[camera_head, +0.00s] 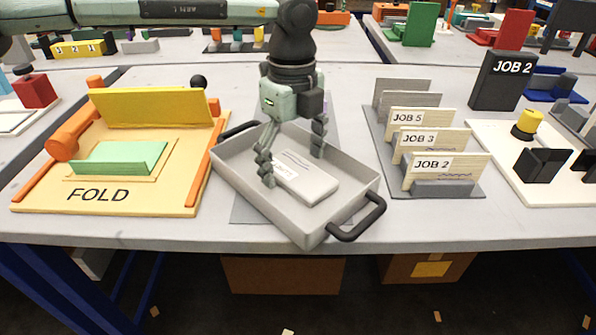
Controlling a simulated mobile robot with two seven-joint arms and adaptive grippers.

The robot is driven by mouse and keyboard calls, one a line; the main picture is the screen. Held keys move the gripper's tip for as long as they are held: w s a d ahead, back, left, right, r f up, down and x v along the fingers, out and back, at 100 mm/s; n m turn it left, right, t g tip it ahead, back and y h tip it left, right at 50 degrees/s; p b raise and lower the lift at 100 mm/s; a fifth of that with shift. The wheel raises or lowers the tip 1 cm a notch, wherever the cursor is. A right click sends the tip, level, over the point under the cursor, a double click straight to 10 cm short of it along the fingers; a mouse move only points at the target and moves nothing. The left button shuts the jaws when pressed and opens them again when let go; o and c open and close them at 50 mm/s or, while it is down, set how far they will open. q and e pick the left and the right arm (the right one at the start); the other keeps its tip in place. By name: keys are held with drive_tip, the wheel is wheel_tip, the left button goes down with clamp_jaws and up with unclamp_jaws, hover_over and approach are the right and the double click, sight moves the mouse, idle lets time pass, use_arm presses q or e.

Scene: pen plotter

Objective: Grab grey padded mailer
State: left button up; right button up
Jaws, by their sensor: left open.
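The grey padded mailer (312,182) lies flat in a light grey tray (240,187) with black handles, near the middle of the table. It has a white label on its left part. My left gripper (293,168) reaches down into the tray from above, with its fingers spread open. One finger is at the mailer's left end and the other is behind its far edge. Whether either finger touches the mailer I cannot tell. My right gripper does not show.
A yellow FOLD board (150,199) with orange bars stands left of the tray. A rack of job cards (431,165) stands close on its right, with a dark JOB 2 sign (500,82) behind. The table's front edge is just below the tray.

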use_arm(q)
drive_tip(key=shift+c, duration=0.4)
drive_tip(key=c, duration=1.1)
drive_tip(key=shift+c, duration=0.2)
